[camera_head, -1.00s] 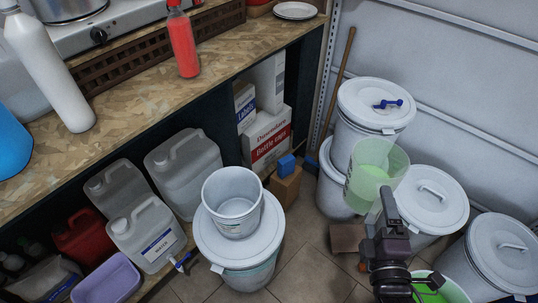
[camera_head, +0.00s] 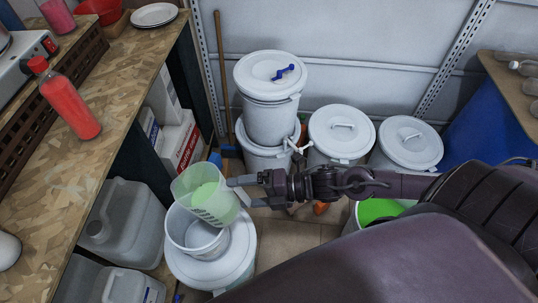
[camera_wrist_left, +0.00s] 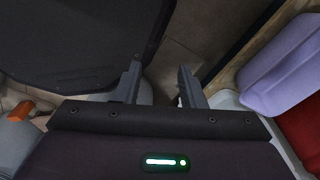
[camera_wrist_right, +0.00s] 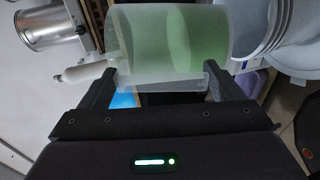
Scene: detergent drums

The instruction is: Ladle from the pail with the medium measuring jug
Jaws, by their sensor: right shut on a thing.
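The clear measuring jug (camera_head: 187,183) holds green liquid and is in the air over the small white bucket (camera_head: 180,229). My right gripper (camera_head: 243,192) is shut on the jug, at its right side. The jug also fills the upper middle of the right wrist view (camera_wrist_right: 165,40). It looks somewhat tilted; no stream of liquid shows. The pail of green liquid (camera_head: 380,210) is at the right, partly hidden by my right arm. My left gripper (camera_wrist_left: 158,83) shows only in its wrist view, open and empty.
The small bucket stands on a white lidded drum (camera_head: 248,255). Several lidded drums (camera_head: 342,130) stand by the back wall, one stacked with a blue tool (camera_head: 284,72) on its lid. The bench (camera_head: 60,170) with a red bottle (camera_head: 68,103) borders the left. Jerrycans (camera_head: 125,220) stand below it.

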